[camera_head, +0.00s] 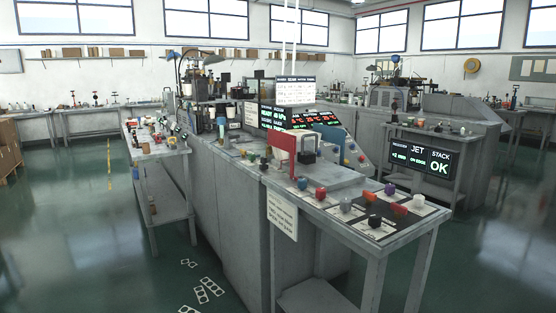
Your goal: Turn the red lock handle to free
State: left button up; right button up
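Several red parts show, and I cannot tell for sure which one is the lock handle. A red upright bracket (281,148) stands on the grey machine counter near the middle of the view, next to a dark block-shaped part with a pale base. A small red knob-like piece (320,193) sits on the near bench. Small red buttons show on the blue sloped panel (345,143). Whether any handle is turned or locked is too small to tell. Neither of my grippers is in view.
The grey near bench (420,230) holds several small coloured pieces and white cards. A narrow side table (165,217) stands left of the machine cabinet. A display reading OK (420,158) is at the right. Green floor (90,240) is open at the left.

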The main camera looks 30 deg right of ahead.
aim_at(400, 210)
jog(key=z, duration=1.7)
